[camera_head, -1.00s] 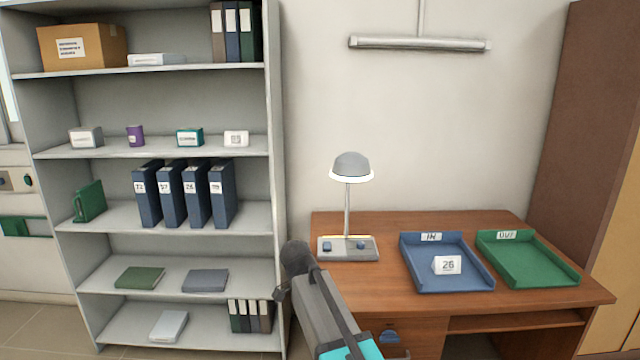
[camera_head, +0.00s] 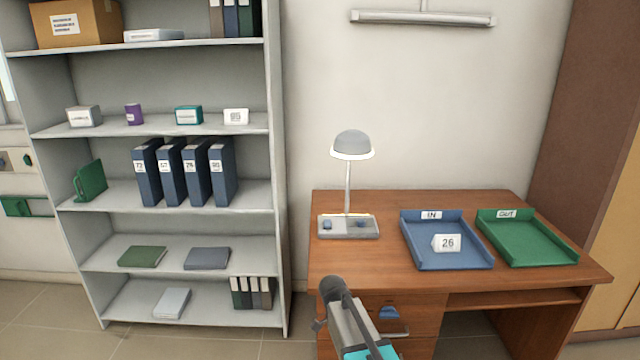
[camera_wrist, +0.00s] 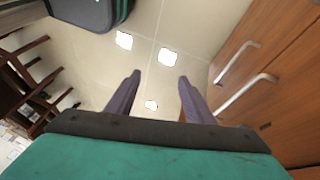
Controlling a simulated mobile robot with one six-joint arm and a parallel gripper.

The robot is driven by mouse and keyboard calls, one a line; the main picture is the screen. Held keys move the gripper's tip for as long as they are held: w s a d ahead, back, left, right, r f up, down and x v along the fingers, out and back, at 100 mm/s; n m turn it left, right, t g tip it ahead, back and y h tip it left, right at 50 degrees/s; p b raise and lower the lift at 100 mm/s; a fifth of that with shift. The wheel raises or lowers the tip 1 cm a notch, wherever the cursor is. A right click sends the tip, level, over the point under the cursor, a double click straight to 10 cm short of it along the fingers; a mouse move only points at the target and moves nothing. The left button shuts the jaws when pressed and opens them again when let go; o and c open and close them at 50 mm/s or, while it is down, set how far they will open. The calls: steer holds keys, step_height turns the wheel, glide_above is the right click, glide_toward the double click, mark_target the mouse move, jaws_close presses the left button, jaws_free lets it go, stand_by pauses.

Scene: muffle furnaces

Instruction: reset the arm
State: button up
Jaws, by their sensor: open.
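My gripper (camera_wrist: 159,82) shows in the wrist view with its two dark fingers spread apart and nothing between them. It is open above the tiled floor. Brown drawer fronts with metal handles (camera_wrist: 247,93) stand to its right. In the head view my arm rises from the bottom edge in front of the wooden desk (camera_head: 400,205). The fingers are hidden in that view.
The desk carries a lamp (camera_head: 352,145), a blue IN tray (camera_head: 455,262) holding a white card marked 26 (camera_head: 446,243), and a green OUT tray (camera_head: 560,257). A grey shelf unit (camera_head: 276,150) with binders and boxes stands at the left.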

steer(key=s+d+f+n+g+y, duration=0.1)
steer(key=s+d+f+n+y, duration=0.1)
steer(key=s+f+n, duration=0.6)
steer(key=s+d+f+n+g+y, duration=0.1)
steer(key=s+f+n, duration=0.7)
steer(key=s+f, duration=1.2)
steer(key=s+g+y, duration=0.1)
steer(key=s, duration=0.3)
steer(key=shift+s+d+y, duration=0.3)
steer(key=shift+d+y, duration=0.1)
